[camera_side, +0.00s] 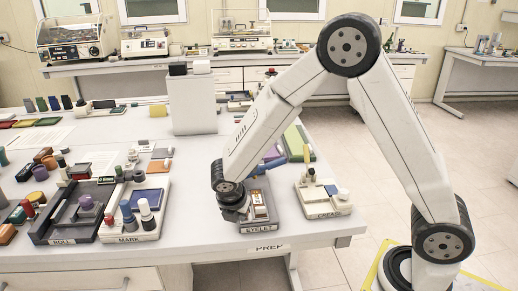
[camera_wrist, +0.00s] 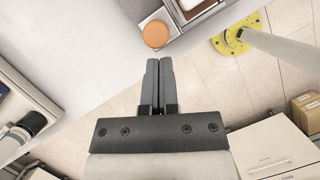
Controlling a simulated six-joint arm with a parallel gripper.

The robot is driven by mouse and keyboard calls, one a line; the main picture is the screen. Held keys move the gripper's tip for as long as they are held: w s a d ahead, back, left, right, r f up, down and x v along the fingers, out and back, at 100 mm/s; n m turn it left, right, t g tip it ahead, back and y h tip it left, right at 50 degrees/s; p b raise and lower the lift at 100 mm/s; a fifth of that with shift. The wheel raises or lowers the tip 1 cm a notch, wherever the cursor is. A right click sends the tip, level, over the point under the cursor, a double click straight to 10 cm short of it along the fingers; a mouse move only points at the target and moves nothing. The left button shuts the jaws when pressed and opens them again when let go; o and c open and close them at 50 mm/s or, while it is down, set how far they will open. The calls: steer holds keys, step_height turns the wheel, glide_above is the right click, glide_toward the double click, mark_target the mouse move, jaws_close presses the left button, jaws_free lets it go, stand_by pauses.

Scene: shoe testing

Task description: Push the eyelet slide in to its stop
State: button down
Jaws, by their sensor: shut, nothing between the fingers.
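The eyelet station (camera_side: 262,228), a grey tray labelled EYELET, sits near the table's front edge in the side view. Part of it shows at the top of the wrist view (camera_wrist: 172,8), with a round orange-brown knob (camera_wrist: 155,34) at its edge. This knob may belong to the slide; how far in the slide sits, I cannot tell. My gripper (camera_wrist: 159,62) is shut and empty, its fingertips just below the knob in the wrist view. Whether they touch it is unclear. In the side view my wrist hides the station's left part and the fingers.
The MARK station (camera_side: 140,237) with bottles and the ROLL station (camera_side: 62,240) stand to the left. Another small station (camera_side: 325,207) stands close on the right. The table's front edge (camera_side: 290,245) is near. Bare table (camera_side: 200,165) lies behind my wrist.

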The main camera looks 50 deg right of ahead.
steer(key=shift+d, duration=0.15)
steer(key=w+d, duration=0.6)
steer(key=shift+w+d, duration=0.25)
stand_by(0.5)
steer(key=shift+a, duration=0.15)
steer(key=shift+s+a, duration=0.1)
steer(key=shift+a, duration=0.15)
steer(key=a, duration=0.1)
steer(key=s+a, duration=0.1)
steer(key=a, duration=0.1)
steer(key=v, duration=1)
steer(key=shift+a, duration=0.2)
steer(key=shift+s, duration=0.15)
